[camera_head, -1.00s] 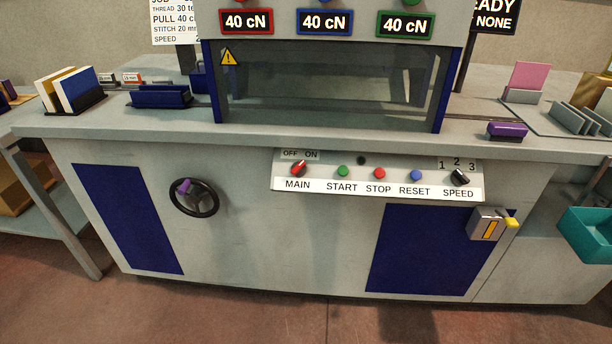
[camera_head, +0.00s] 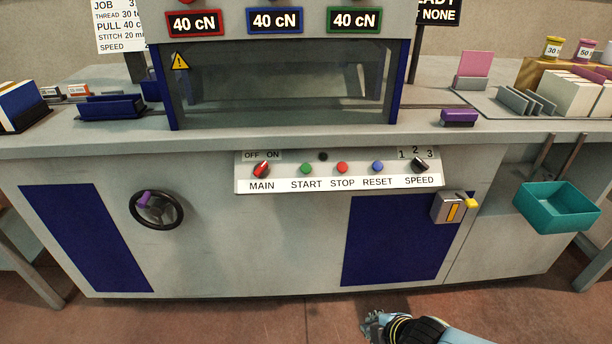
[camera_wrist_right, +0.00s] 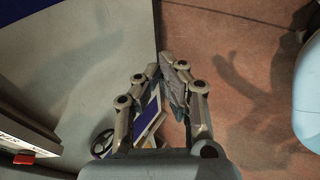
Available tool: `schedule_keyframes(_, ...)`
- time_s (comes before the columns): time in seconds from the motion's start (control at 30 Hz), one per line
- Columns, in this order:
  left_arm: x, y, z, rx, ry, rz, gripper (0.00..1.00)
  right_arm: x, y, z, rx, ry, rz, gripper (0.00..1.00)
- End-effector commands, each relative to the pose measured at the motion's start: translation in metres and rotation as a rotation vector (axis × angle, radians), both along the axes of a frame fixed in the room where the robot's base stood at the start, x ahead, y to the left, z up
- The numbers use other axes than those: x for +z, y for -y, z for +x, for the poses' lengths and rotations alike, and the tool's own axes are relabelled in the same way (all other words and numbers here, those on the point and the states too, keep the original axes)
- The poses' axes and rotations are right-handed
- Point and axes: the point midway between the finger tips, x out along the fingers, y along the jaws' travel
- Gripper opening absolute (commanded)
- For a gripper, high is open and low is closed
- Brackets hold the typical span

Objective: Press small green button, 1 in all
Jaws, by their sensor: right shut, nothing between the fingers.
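The small green button (camera_head: 306,168) sits above the word START on the white control panel (camera_head: 240,183) on the machine's front. It is uncovered in the head view. My right gripper (camera_head: 372,322) is at the bottom of the head view, low in front of the machine and well below the panel. In the right wrist view my right gripper (camera_wrist_right: 170,68) is shut and empty, with its fingertips together. The green button cannot be made out in the right wrist view. My left gripper is in neither view.
Beside the green button are a red MAIN switch (camera_head: 261,170), a red STOP button (camera_head: 342,168), a blue RESET button (camera_head: 377,167) and a black SPEED knob (camera_head: 420,165). A handwheel (camera_head: 157,210) juts out at left. A teal bin (camera_head: 556,208) hangs at right.

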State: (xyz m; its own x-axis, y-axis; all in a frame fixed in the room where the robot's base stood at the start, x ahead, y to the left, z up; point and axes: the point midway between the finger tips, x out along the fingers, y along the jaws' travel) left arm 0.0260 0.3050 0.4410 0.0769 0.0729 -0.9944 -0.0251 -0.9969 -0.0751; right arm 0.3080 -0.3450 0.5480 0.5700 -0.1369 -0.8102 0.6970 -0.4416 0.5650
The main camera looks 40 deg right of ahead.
Motion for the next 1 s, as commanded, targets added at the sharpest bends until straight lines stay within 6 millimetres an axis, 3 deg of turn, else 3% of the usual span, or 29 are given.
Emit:
schedule_keyframes(0.03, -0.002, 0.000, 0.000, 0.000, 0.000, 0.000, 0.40, 0.021, 0.003, 0.031, 0.096, 0.052, -0.078, 0.00)
schedule_keyframes(0.2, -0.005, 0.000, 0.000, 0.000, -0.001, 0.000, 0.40, 0.103, 0.008, 0.120, 0.409, 0.204, -0.399, 0.00)
schedule_keyframes(0.4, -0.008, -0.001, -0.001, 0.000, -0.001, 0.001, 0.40, 0.214, 0.008, 0.196, 0.691, 0.344, -0.847, 0.00)
schedule_keyframes(0.6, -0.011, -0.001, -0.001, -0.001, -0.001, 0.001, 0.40, 0.299, 0.003, 0.232, 0.833, 0.406, -1.208, 0.00)
schedule_keyframes(0.7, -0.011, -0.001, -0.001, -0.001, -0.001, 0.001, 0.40, 0.321, 0.001, 0.239, 0.861, 0.415, -1.309, 0.00)
schedule_keyframes(0.83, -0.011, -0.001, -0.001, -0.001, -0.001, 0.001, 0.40, 0.333, 0.000, 0.242, 0.876, 0.418, -1.362, 0.00)
schedule_keyframes(1.0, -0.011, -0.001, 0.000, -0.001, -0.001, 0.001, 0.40, 0.333, 0.000, 0.243, 0.877, 0.417, -1.366, 0.00)
